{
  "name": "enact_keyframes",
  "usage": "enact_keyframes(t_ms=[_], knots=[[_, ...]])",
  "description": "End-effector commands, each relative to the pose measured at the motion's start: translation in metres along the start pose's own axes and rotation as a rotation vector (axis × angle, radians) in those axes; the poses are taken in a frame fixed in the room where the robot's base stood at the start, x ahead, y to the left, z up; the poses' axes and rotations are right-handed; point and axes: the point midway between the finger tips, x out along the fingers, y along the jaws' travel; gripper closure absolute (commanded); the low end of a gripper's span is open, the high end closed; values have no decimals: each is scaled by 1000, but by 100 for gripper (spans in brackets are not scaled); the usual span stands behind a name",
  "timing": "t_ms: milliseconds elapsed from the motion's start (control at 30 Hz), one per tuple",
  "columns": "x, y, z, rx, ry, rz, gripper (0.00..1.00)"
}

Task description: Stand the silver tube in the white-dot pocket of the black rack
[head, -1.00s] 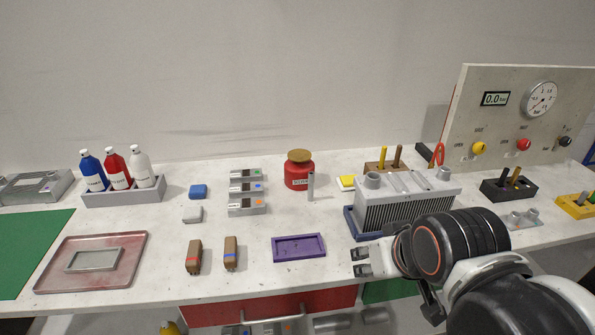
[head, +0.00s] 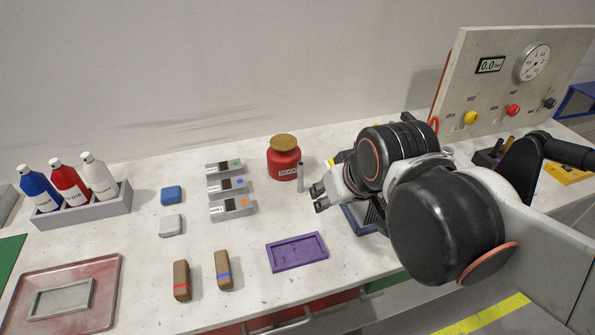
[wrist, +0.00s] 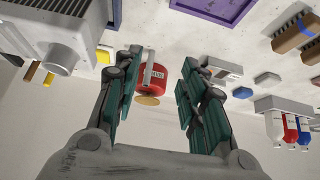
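The silver tube (head: 300,177) stands upright on the white table, just right of the red canister. It also shows in the wrist view (wrist: 147,74), in the gap between my fingers and nearer the left one. My gripper (head: 319,197) is open and empty, close to the tube on its right. Its two teal-padded fingers (wrist: 158,85) are spread apart in the wrist view. The black rack (head: 485,158) is at the right, mostly hidden by my arm. Its white-dot pocket cannot be made out.
The red canister (head: 284,163) stands close beside the tube. A finned grey block (wrist: 52,32) on a blue base is largely behind my arm in the head view. A purple tray (head: 297,252) lies in front. Three small grey devices (head: 231,209) stand left.

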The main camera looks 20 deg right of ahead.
Motion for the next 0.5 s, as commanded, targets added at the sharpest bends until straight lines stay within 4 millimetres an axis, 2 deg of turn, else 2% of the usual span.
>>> enact_keyframes(t_ms=[267,500], knots=[[0,2,-33,-34,-34,-15,62],[10,5,-78,-88,-87,-42,62]])
